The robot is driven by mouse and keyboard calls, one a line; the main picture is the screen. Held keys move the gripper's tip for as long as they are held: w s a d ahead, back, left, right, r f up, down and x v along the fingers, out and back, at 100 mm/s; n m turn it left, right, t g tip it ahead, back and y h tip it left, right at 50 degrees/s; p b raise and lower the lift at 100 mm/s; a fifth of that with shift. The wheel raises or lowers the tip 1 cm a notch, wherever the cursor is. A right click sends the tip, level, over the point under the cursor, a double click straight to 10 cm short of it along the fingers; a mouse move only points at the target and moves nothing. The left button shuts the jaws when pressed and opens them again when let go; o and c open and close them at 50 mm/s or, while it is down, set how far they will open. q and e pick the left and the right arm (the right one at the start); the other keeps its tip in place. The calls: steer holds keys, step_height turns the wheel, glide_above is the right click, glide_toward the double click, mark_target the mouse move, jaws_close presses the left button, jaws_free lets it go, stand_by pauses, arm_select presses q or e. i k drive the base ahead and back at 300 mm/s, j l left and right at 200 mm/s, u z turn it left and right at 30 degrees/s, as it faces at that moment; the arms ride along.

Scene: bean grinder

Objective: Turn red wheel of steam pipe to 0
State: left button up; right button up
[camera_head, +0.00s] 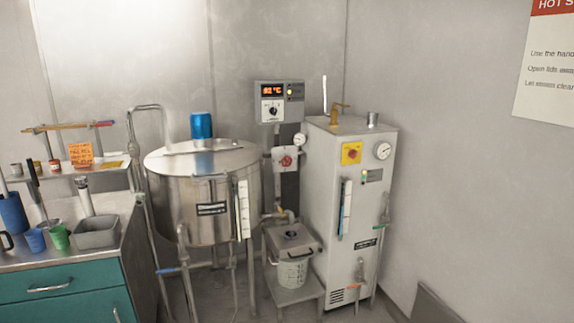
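A small red wheel (286,161) sits on the front of a pale grey box (280,151), between the steel kettle and the grey boiler cabinet. Its marks and setting are too small to read. A vertical pipe (277,193) runs below the box toward a brass-coloured fitting (284,214). A round gauge (300,139) is beside the box at its upper right. Neither of my grippers is in view.
A large steel kettle (183,190) stands left of the wheel, and a boiler cabinet (320,190) stands right. A control box (279,101) above shows a red readout. A teal-drawered counter (75,280) is at left.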

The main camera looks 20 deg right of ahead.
mark_target(286, 160)
steer(key=i+l, duration=0.1)
steer(key=i, duration=0.35)
steer(key=i+l+z, duration=0.1)
steer(key=i, duration=0.35)
